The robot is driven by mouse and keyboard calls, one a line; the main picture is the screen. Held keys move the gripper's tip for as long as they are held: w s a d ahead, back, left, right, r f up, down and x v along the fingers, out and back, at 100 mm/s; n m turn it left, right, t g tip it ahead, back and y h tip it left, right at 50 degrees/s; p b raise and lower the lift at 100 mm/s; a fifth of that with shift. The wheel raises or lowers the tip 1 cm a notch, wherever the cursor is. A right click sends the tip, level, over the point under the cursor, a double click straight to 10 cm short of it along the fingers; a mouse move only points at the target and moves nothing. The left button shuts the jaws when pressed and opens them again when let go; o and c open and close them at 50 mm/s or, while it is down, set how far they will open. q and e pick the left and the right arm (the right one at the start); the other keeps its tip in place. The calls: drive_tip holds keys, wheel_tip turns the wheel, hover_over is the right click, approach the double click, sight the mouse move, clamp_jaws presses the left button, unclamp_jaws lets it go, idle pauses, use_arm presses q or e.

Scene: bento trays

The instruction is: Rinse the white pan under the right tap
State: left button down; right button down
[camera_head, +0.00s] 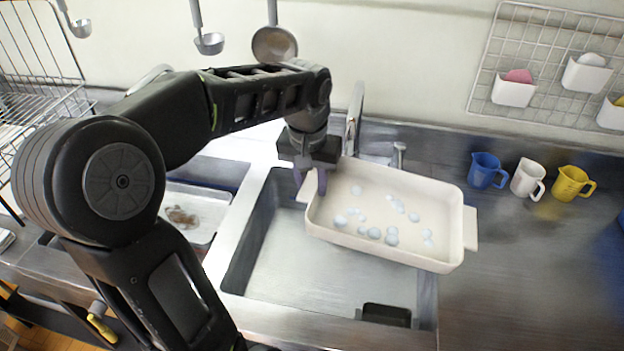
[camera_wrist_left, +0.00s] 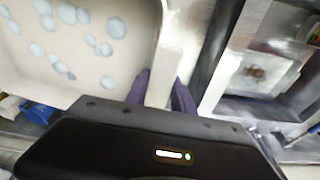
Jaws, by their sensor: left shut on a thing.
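The white pan (camera_head: 334,238) is a rectangular dish with a tab handle at each short end. It is held over the right sink basin (camera_head: 300,283), a little tilted, and overhangs the basin's right edge. Several pale bluish blobs lie on its inside floor. My left gripper (camera_head: 311,184) is shut on the pan's left handle. In the left wrist view the two fingers (camera_wrist_left: 159,92) clasp the handle, and the pan (camera_wrist_left: 130,75) fills the upper left. The right tap (camera_head: 354,118) rises behind the pan; its outlet is partly hidden. My right gripper is not in view.
The left basin holds a tray (camera_head: 203,217) with a brown smear. Blue (camera_head: 486,170), white (camera_head: 527,178) and yellow (camera_head: 571,183) mugs stand on the right counter. A wire rack (camera_head: 30,75) stands at the far left. The front right counter is bare.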

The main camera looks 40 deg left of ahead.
use_arm(q)
drive_tip(key=shift+s+a, duration=0.1)
drive_tip(key=shift+a, duration=0.05)
drive_tip(key=shift+a, duration=0.15)
idle(0.4)
drive_tip(key=w+a+f+p, duration=0.1)
drive_tip(key=w+a, duration=0.1)
drive_tip(key=a, duration=0.4)
drive_tip(key=w+a+f+p, duration=0.1)
drive_tip(key=w+a, duration=0.1)
drive_tip(key=a, duration=0.5)
drive_tip(key=shift+w+f+p, duration=0.35)
drive_tip(key=shift+d, duration=0.2)
